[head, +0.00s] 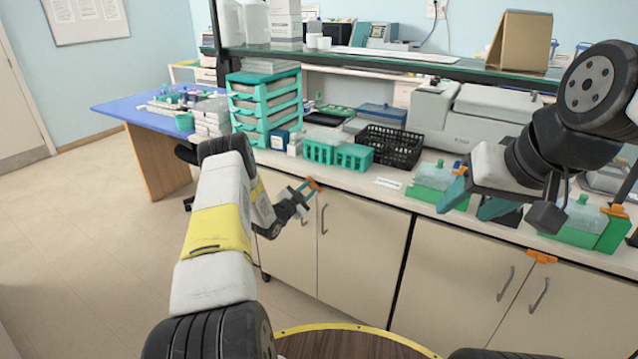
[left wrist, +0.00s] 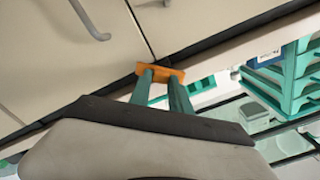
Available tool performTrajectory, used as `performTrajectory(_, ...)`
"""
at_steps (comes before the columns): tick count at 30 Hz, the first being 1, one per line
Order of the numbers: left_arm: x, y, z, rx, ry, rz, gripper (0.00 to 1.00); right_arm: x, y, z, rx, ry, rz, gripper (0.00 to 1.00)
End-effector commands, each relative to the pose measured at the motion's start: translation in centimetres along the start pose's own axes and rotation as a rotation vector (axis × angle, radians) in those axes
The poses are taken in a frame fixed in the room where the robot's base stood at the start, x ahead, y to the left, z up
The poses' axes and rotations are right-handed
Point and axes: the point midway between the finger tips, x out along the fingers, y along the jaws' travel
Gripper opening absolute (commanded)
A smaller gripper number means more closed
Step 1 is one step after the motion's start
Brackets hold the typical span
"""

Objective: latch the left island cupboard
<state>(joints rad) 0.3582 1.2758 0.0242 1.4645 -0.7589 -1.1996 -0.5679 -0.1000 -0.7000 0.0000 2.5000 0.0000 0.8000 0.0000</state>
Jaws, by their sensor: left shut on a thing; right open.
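The left island cupboard (head: 358,248) has two beige doors with grey handles, and both doors look closed. Its orange latch (head: 314,184) is at the top of the seam between the doors, just under the countertop. My left gripper (head: 306,189) is shut on this latch. In the left wrist view, the teal fingers of my left gripper (left wrist: 164,82) meet the orange latch (left wrist: 160,73) near the door seam; they hide part of it, and I cannot tell its exact turn. My right gripper (head: 476,202) is open and empty above the countertop at the right.
The right cupboard (head: 468,282) has its own orange latch (head: 541,257) at the top of its seam. The counter holds teal racks (head: 353,158), a black basket (head: 390,146), a green staining tray (head: 437,188) and a teal drawer unit (head: 265,103). The floor at left is clear.

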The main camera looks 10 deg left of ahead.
Motion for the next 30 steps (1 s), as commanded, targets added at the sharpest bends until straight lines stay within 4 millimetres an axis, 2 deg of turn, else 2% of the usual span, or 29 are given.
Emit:
performTrajectory(18, 0.02, 0.37, 0.04, 0.579, 0.001, 0.002, 0.00, 0.00, 0.00, 0.00, 0.000, 0.000, 0.000, 0.54)
performTrajectory(30, -0.02, 0.42, 0.15, 0.835, 0.001, 0.002, 0.00, 0.00, 0.00, 0.00, 0.000, 0.000, 0.000, 0.54)
